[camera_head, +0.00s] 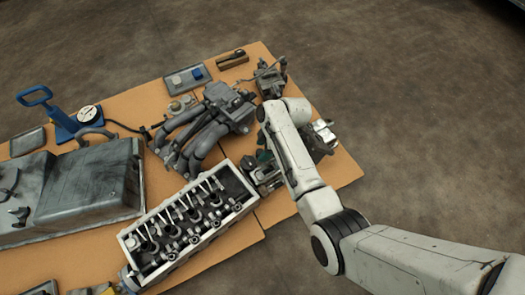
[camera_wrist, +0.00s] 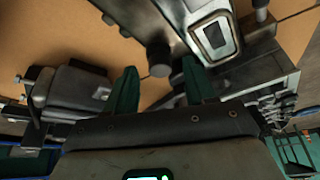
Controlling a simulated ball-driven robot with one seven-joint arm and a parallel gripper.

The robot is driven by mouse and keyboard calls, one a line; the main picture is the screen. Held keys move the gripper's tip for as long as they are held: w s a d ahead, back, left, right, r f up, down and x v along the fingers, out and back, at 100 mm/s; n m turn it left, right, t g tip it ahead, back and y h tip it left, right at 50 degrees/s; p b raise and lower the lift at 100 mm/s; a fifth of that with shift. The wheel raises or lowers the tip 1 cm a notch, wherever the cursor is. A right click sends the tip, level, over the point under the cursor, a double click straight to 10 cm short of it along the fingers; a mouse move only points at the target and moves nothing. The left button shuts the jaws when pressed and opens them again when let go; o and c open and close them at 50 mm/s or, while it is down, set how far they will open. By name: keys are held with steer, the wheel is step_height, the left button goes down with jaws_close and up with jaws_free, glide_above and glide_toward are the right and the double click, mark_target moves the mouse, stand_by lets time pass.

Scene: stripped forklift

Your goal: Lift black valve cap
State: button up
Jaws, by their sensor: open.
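In the wrist view, a short dark cylinder with a rounded end (camera_wrist: 158,57) shows just beyond and between my fingertips. It looks like the black valve cap, but I cannot be sure. My gripper (camera_wrist: 160,78) is open, with its two green fingers apart and no contact visible. In the head view, my arm hides most of the gripper and the parts beneath it, at the right end of the table. I cannot make out the cap in that view.
An engine head with valves (camera_head: 190,222) lies near the table's front edge. A grey manifold (camera_head: 205,125) stands behind it. A large grey cover (camera_head: 75,195) and a blue-handled tool (camera_head: 65,120) are at left. A tray with small caps (camera_head: 187,80) lies at the back.

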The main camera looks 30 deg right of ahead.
steer(key=shift+a+f, duration=0.15)
steer(key=shift+f, duration=0.2)
jaws_close()
stand_by(0.3)
